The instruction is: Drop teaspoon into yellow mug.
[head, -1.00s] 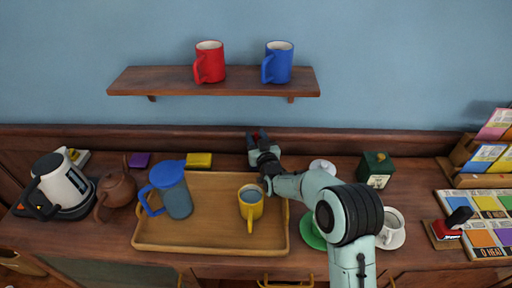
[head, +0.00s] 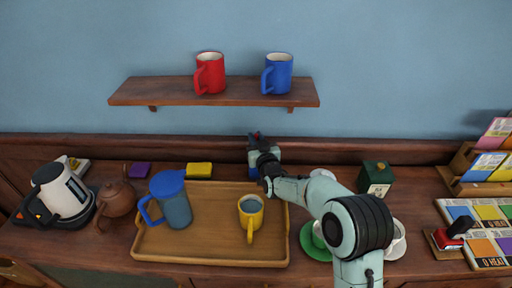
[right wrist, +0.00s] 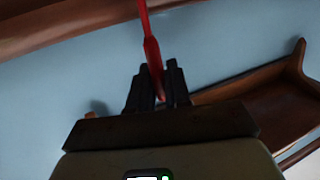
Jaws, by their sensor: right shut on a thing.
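The yellow mug (head: 250,222) stands upright on the right part of the wooden tray (head: 215,250), its handle toward me, with a grey-blue surface inside. My right gripper (head: 256,139) is behind the tray near the wall, beyond the mug and apart from it. In the right wrist view, my right gripper (right wrist: 158,85) is shut on a slim red utensil (right wrist: 152,50), which appears to be the teaspoon. Its far end runs out of that picture. In the head view it is mostly hidden by the gripper. My left gripper is not in view.
A blue-lidded pitcher (head: 172,203) stands on the tray's left side. A brown teapot (head: 117,198) and a kettle (head: 60,192) are further left. A wall shelf (head: 215,90) holds red and blue mugs.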

